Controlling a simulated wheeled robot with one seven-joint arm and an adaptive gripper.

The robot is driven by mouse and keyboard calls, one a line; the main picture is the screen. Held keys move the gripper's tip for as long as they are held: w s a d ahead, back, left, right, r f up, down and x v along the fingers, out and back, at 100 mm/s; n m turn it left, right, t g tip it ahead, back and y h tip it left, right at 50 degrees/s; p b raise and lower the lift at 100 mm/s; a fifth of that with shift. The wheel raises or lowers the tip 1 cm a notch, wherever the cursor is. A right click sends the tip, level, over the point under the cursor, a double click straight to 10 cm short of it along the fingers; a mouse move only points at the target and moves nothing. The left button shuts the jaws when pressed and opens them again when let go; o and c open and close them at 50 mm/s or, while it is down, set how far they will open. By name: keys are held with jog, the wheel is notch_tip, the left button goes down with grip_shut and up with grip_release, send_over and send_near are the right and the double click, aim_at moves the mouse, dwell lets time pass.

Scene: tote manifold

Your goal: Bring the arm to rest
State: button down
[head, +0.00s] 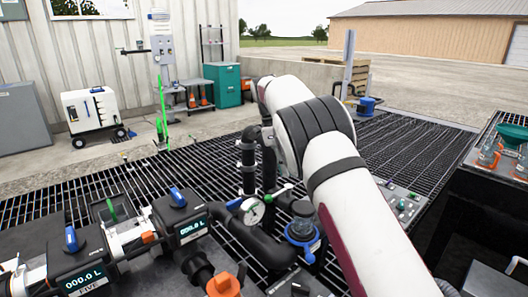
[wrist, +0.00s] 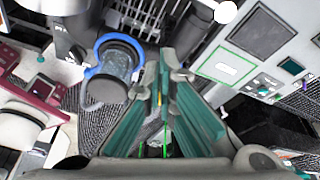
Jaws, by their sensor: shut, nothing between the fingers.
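My white arm (head: 345,185) reaches across the right half of the head view, from the bottom right up to the joint above the grating. My gripper is hidden there. In the wrist view my gripper (wrist: 165,72) shows its teal fingers coming together at the tips, with nothing between them. A clear cup with a blue ring (wrist: 117,66) stands left of the fingertips, apart from them in the picture. It also shows in the head view (head: 302,228), just left of my arm.
Metering units with displays (head: 182,222), black pipes and a gauge (head: 251,211) fill the front left. A grey panel (wrist: 238,58) lies right of my fingers. Open grating (head: 405,145) extends behind my arm.

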jog(key=s+d+r+n+t+y, duration=0.1)
jog(key=s+d+r+n, duration=0.3)
jog(key=s+r+n, duration=0.55)
jog(key=s+d+r+n+y, duration=0.25)
jog(key=s+r, duration=0.45)
jog(key=s, duration=0.7)
jog(key=s+f+n+t, duration=0.1)
jog(key=s+f+n, duration=0.25)
jog(key=s, duration=0.55)
jog(key=s+f+n, duration=0.3)
jog(key=s+n, duration=0.1)
jog(key=s, duration=0.6)
jog(key=s+f+n+t, duration=0.1)
jog(key=s+f+n, duration=0.25)
jog(key=s, duration=0.55)
notch_tip(320, 180, up, 18)
jog(key=t+p, duration=0.3)
jog(key=p, duration=1.3)
jog(key=shift+d+n+h, duration=0.35)
jog(key=shift+d+n, duration=0.05)
jog(key=shift+r, duration=0.1)
